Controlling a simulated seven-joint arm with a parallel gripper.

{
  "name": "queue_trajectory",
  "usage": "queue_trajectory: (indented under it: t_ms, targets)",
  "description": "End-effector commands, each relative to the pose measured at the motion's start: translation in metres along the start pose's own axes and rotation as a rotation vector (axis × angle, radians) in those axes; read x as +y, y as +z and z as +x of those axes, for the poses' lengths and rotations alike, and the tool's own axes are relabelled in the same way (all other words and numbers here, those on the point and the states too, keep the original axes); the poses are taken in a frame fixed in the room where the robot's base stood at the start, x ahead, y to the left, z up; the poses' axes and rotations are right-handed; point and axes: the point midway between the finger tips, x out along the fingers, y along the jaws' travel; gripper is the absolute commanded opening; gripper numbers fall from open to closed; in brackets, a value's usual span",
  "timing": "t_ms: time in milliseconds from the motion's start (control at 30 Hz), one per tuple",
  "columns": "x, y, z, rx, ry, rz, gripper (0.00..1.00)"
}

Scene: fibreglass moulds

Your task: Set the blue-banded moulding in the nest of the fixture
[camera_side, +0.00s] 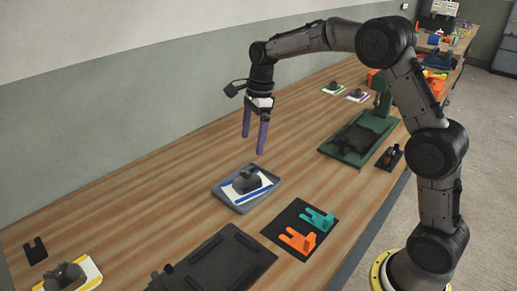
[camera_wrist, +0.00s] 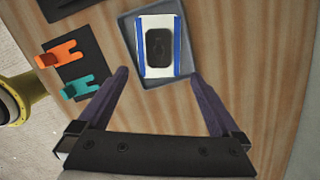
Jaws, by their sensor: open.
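The blue-banded moulding (camera_side: 247,181) is a white plate with blue bands along two sides and a dark grey raised block in the middle. It lies in a shallow grey tray (camera_side: 226,203) and also shows in the wrist view (camera_wrist: 158,46). My gripper (camera_side: 254,144) is open and empty, above and behind the tray, pointing down. In the wrist view its purple fingers (camera_wrist: 159,74) stand apart, below the moulding in the picture. A dark flat fixture (camera_side: 222,266) lies at the front, and a green-based fixture (camera_side: 345,152) stands farther back. I cannot tell which has the nest.
A black mat with an orange piece (camera_side: 298,239) and a teal piece (camera_side: 319,219) lies right of the tray. A yellow-banded moulding (camera_side: 70,277) is at the front left. Purple-banded (camera_side: 358,96) and green-banded (camera_side: 335,88) ones are at the back. Wood left of the tray is clear.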

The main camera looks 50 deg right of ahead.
Motion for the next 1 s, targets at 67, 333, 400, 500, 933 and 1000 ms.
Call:
queue_trajectory:
  t_ms: [67,333,400,500,933,1000]
  targets:
    - [0.000,0.000,-0.003,0.000,0.000,0.000,1.00]
    - [0.023,0.000,-0.028,0.003,-0.040,-0.152,1.00]
    - [0.045,-0.001,-0.046,0.011,-0.072,-0.287,1.00]
    - [0.083,-0.007,-0.071,0.035,-0.124,-0.522,1.00]
    - [0.251,-0.057,-0.099,0.263,-0.308,-1.544,1.00]
    - [0.271,-0.065,-0.092,0.309,-0.322,-1.678,1.00]
